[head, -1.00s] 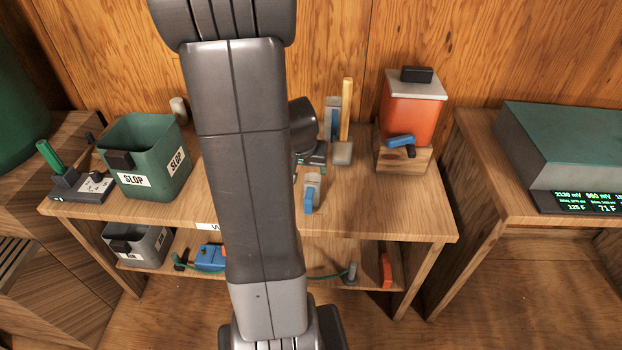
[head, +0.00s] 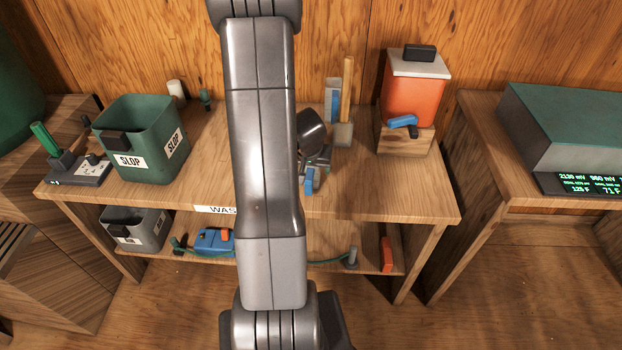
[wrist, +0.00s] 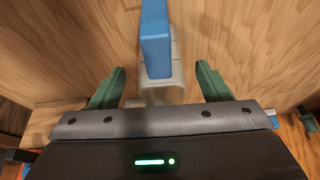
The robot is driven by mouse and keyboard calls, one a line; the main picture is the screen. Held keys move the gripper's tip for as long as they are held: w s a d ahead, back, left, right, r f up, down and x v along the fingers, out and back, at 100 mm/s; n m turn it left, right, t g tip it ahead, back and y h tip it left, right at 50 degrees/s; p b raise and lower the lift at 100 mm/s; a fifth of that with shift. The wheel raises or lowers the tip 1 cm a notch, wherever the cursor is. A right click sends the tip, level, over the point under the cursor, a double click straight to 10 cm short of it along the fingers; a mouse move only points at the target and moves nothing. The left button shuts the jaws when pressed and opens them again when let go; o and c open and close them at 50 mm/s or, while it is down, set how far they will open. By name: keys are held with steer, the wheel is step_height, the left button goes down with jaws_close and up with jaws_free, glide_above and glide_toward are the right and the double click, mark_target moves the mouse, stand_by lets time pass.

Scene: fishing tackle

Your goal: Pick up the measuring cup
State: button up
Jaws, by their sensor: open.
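The measuring cup (wrist: 162,88) shows in the wrist view as a pale grey body with a blue handle that runs up to the top edge. In the head view its blue handle (head: 309,181) shows near the middle of the bench top, and its body is mostly hidden by my gripper. My gripper (wrist: 160,68) is open, with one green finger on each side of the pale body and a gap on both sides. In the head view my gripper (head: 317,157) is just behind the blue handle, its fingertips hard to make out.
A wooden-handled brush (head: 345,100) and an upright blue-and-grey item (head: 332,100) stand close behind my gripper. An orange dispenser (head: 412,100) on a wooden block is to the right, a green SLOP bin (head: 150,140) to the left. The bench top (head: 390,195) is clear at front right.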

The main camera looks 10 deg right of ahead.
steer(key=shift+x, duration=0.85)
steer(key=c, duration=1.1)
steer(key=shift+c, duration=0.2)
steer(key=shift+r, duration=0.15)
